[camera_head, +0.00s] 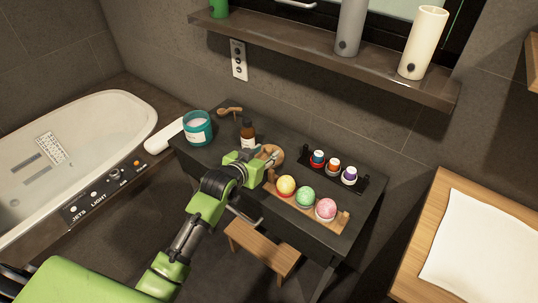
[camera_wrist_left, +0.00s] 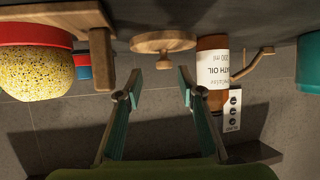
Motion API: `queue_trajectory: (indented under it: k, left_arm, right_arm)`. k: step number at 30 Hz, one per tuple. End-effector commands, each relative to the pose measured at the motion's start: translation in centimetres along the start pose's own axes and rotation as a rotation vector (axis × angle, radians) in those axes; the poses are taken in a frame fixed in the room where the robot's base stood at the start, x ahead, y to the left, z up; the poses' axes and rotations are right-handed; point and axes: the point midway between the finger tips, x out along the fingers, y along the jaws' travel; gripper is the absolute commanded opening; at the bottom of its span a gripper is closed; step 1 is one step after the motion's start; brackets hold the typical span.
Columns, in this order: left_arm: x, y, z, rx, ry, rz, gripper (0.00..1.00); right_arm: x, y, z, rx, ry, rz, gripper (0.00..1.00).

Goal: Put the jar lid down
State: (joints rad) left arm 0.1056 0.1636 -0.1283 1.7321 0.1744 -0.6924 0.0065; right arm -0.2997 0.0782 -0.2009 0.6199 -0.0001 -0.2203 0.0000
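The wooden jar lid (camera_head: 278,158) lies on the dark vanity top, partly hidden by my left gripper (camera_head: 263,158) in the head view. In the left wrist view, which looks upside down, the lid (camera_wrist_left: 163,41) is a round disc with its knob away from the counter. My left gripper (camera_wrist_left: 160,82) is open and empty, its fingers spread to either side of the knob, with the fingertips a little short of it. The teal jar (camera_head: 197,134) stands lidless at the left of the vanity; its edge shows in the wrist view (camera_wrist_left: 310,62). My right gripper is not in view.
A brown bath oil bottle (camera_head: 248,136) stands close beside the lid. Right of the gripper, a wooden tray (camera_head: 341,224) holds yellow, green and pink balls. A dark tray (camera_head: 362,185) with small bottles is behind. A small wooden item (camera_head: 230,111) lies near the wall.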

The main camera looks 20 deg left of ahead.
Motion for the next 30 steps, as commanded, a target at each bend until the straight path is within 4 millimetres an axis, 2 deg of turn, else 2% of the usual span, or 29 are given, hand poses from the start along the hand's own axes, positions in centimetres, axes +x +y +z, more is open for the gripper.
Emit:
queue_trajectory:
  k: [12, 21, 22, 25, 26, 30]
  left_arm:
    - [4.6, -0.6, 0.1, 0.000, 0.000, 0.001, 0.35]
    - [4.9, -0.6, 0.1, 0.000, 0.000, 0.000, 0.35]
    - [4.9, -0.7, 0.1, 0.000, 0.000, 0.000, 0.30]
    - [4.9, -0.7, 0.1, 0.000, 0.000, 0.000, 0.04]
    - [4.9, -0.7, 0.1, 0.000, 0.000, 0.000, 0.00]
    - [4.9, -0.7, 0.1, 0.000, 0.000, 0.000, 0.00]
  right_arm:
    - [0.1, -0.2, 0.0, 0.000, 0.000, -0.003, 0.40]
    - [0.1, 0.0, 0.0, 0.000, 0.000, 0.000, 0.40]
    - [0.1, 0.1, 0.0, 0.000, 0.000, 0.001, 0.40]
    - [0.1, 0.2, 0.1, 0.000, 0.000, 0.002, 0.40]
    - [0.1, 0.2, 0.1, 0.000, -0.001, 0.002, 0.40]
    - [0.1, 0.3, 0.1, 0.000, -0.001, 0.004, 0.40]
